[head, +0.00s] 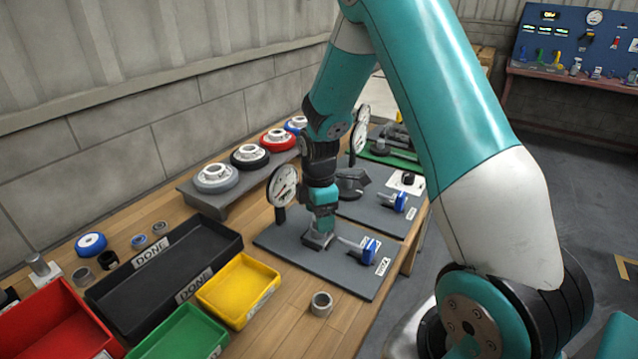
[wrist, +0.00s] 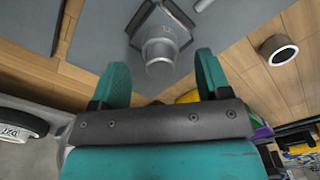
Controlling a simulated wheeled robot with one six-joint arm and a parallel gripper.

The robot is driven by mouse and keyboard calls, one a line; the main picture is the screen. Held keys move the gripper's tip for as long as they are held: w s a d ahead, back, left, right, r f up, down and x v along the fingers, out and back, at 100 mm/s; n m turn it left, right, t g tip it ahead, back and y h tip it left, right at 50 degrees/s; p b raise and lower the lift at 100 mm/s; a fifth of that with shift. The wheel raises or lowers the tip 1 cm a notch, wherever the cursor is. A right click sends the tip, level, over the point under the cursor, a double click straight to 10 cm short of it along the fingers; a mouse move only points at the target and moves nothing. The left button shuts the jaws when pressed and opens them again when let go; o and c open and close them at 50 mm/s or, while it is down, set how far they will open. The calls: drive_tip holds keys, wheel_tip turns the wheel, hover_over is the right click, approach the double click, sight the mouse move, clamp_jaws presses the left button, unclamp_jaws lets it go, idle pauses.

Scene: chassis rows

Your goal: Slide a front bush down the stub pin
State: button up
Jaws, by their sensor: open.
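My gripper (head: 318,236) points down over the near grey plate (head: 338,268), close above a grey block at its left part. In the wrist view its two teal fingers (wrist: 161,62) stand apart, one on each side of a grey stub pin (wrist: 160,50) that rises from a squarish base. The fingers look clear of the pin. I cannot tell whether a bush sits on it. A loose grey bush (head: 321,304) stands on the wooden bench in front of the plate. A ring-shaped bush also shows at the right of the wrist view (wrist: 279,50).
A blue-ended part (head: 369,249) sits on the plate to the right of my gripper. A dial gauge (head: 282,186) stands behind. Yellow (head: 238,290), green (head: 180,335) and black (head: 130,297) trays lie left. Several wheels line a grey rack (head: 210,203). Small rings (head: 139,241) lie farther left.

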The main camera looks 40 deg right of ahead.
wheel_tip(320, 180, up, 16)
drive_tip(key=shift+r, duration=0.15)
idle(0.6)
drive_tip(key=s+a+r+m+y, duration=0.2)
drive_tip(key=s+a+m, duration=0.1)
drive_tip(key=s+a, duration=0.8)
drive_tip(key=s+a+r+m+y, duration=0.2)
drive_tip(key=s+a+m, duration=0.2)
drive_tip(key=s+a, duration=0.7)
drive_tip(key=shift+a, duration=0.3)
idle(0.7)
